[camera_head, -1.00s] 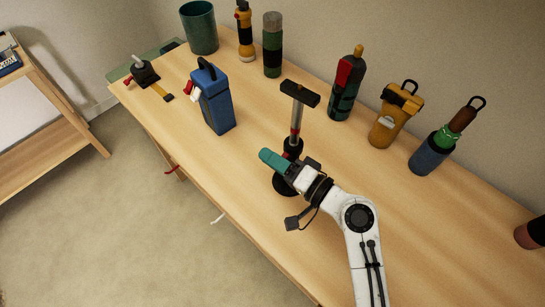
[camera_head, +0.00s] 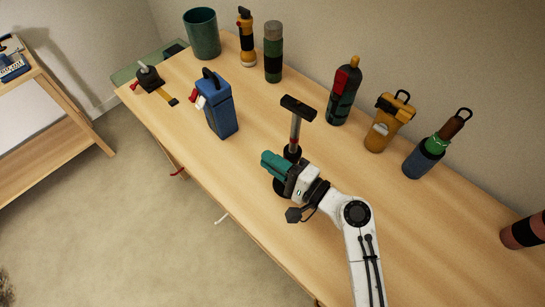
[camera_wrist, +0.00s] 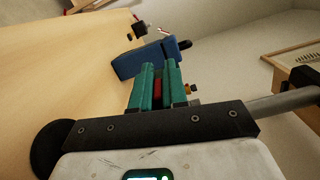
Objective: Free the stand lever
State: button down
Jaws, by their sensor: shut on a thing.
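The stand has a dark T-shaped head (camera_head: 298,108) on a grey upright pole (camera_head: 295,130) with a red band. It stands upright near the middle of the table; its dark round base is mostly hidden behind my gripper in the head view. My gripper (camera_head: 272,164), with teal fingers, is low beside the pole. In the wrist view, my gripper (camera_wrist: 157,75) is shut on a small red piece (camera_wrist: 158,87), which appears to be the stand's lever. Part of the pole (camera_wrist: 290,102) and the dark base (camera_wrist: 48,150) show behind my gripper's body.
A blue canister (camera_head: 220,110) stands to the left, and it lies beyond the fingertips in the wrist view (camera_wrist: 130,62). A green cup (camera_head: 202,35), a flashlight (camera_head: 246,40) and several bottles line the back. A black clamp-like item (camera_head: 150,78) is at the far left. The table's front edge is near.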

jog(key=shift+r+m+p, duration=0.25)
jog(key=shift+m+p, duration=0.35)
jog(key=shift+m, duration=0.2)
jog(key=c, duration=1.2)
grip_release()
jog(key=b+v, duration=0.2)
jog(key=v, duration=0.8)
jog(key=shift+s+d, duration=0.2)
jog(key=shift+d, duration=0.15)
